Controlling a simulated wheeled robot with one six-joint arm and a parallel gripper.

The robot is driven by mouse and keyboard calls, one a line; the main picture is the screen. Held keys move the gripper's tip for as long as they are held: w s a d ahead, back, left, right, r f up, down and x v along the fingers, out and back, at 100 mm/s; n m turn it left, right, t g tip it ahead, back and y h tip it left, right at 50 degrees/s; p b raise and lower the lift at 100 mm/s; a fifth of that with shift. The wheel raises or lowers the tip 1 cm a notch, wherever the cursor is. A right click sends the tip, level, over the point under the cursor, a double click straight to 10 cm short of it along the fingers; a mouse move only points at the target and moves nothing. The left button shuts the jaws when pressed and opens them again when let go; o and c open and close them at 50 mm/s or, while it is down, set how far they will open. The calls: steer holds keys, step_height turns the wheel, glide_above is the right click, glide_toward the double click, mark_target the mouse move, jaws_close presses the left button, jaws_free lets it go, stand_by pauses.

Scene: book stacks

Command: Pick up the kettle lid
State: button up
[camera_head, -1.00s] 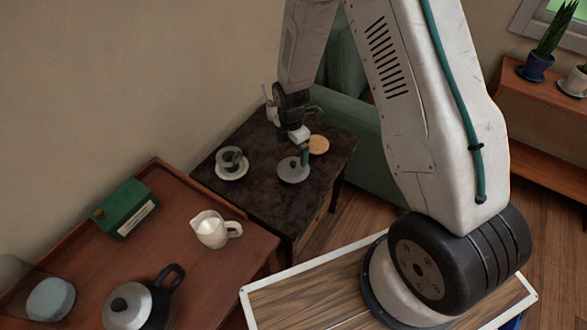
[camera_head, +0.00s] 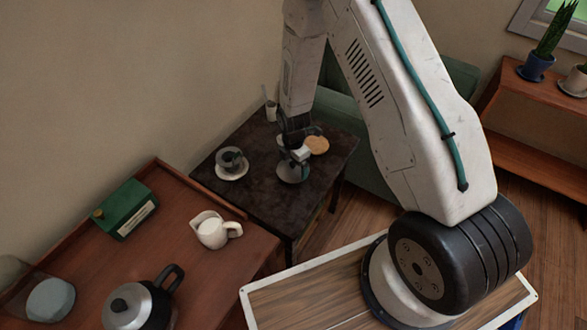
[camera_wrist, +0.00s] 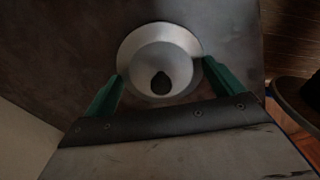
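A round grey lid (camera_head: 289,178) with a dark knob lies on the dark side table, partly hidden by my gripper (camera_head: 296,160) right above it. In the wrist view the lid (camera_wrist: 152,60) shows as a pale domed disc with a wider rim, its black knob facing up. The two green fingers of my gripper (camera_wrist: 163,72) stand apart on either side of the lid, with nothing held. Whether the fingertips touch the lid cannot be told.
The dark side table (camera_head: 262,212) also bears a grey cup (camera_head: 230,158) on a saucer, a tan round coaster (camera_head: 317,145) and a small pale container (camera_head: 271,111). A cream jug (camera_head: 211,232) and green box (camera_head: 124,209) stand on the sideboard. A green armchair (camera_head: 362,140) is behind.

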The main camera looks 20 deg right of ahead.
steer(key=shift+s, duration=0.15)
jaws_close()
